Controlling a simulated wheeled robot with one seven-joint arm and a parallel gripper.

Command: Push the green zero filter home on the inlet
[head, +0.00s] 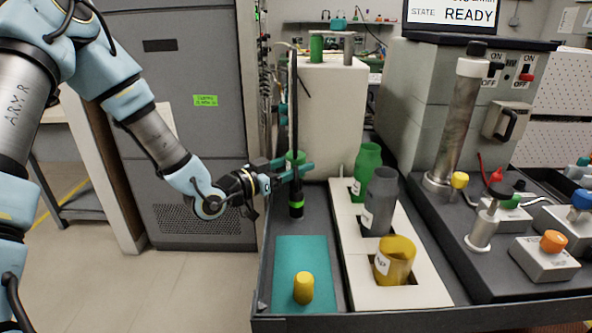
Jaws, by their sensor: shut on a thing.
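The green zero filter (294,157) is held between the teal fingers of my gripper (297,170), which is shut on it. The fingers hide part of the filter. Directly below stands an upright black post with a bright green ring (296,205), on the dark bench top; it looks like the inlet. The filter appears in line above this post. I cannot tell from this view whether the two touch.
A cream tray (430,291) at the right holds green (367,168), grey (380,198) and yellow (397,257) containers. A yellow cylinder (303,287) stands on a teal mat (287,250) in front. A cream box (335,110) stands behind. The instrument screen (451,15) reads READY.

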